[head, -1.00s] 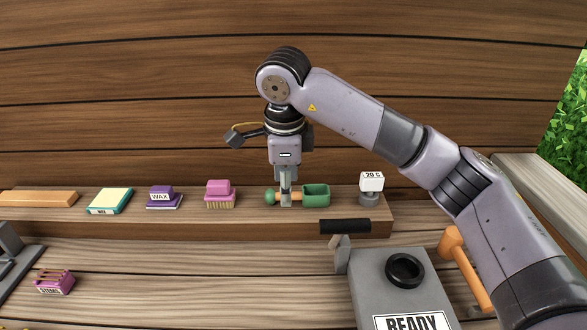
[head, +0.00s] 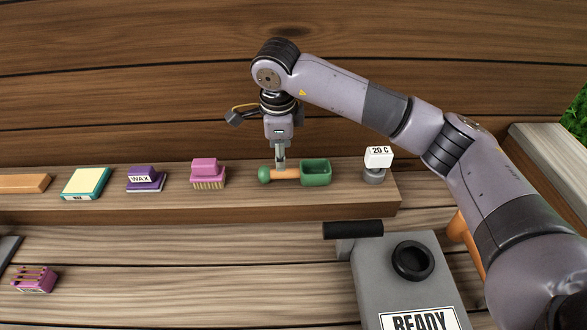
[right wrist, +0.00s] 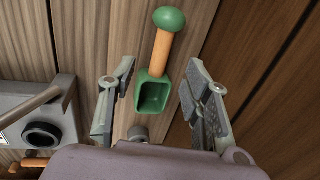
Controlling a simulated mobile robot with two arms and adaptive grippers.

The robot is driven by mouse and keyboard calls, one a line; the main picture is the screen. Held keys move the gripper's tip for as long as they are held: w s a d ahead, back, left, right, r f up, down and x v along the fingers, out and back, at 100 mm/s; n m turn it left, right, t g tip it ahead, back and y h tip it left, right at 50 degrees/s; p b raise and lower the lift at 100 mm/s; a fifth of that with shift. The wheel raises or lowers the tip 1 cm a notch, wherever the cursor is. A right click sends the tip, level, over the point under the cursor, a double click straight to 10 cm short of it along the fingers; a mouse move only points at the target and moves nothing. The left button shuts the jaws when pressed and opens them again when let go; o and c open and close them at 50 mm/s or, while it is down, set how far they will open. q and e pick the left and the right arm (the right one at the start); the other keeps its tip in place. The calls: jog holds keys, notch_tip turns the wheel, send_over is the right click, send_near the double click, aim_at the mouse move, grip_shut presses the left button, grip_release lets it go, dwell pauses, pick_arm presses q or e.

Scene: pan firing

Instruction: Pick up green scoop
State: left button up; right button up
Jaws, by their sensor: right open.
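The green scoop (head: 316,173) lies on the wooden shelf, with an orange handle and a round green knob at its left end. My right gripper (head: 280,163) is at the scoop's handle, its fingertips just above or behind it. In the right wrist view the gripper (right wrist: 160,75) is open, and the scoop (right wrist: 153,92) shows between the two spread fingers. Neither finger appears to touch it there. My left gripper is not in view.
On the shelf (head: 230,208) stand a pink brush (head: 208,173), a purple wax block (head: 145,180), a teal-and-yellow block (head: 86,183) and a "20 C" weight (head: 377,160). A grey "READY" box (head: 375,285) with a black handle stands in front, right.

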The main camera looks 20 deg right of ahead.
aim_at(294, 174)
jog(key=f, duration=0.3)
jog(key=shift+w+d+f+p, duration=0.1)
jog(key=shift+w+f+p, duration=0.1)
jog(key=shift+w+p, duration=0.15)
jog(key=shift+w+d+f+p, duration=0.1)
jog(key=shift+f+p, duration=0.25)
jog(key=shift+f, duration=0.1)
jog(key=f, duration=0.1)
jog(key=f+p, duration=0.1)
jog(key=f, duration=0.1)
jog(key=shift+w+d+f, duration=0.2)
jog(key=shift+w+f, duration=0.1)
jog(key=shift+w, duration=0.1)
jog(key=shift+w+f, duration=0.1)
jog(key=shift+f, duration=0.3)
jog(key=shift+c, duration=0.2)
grip_shut()
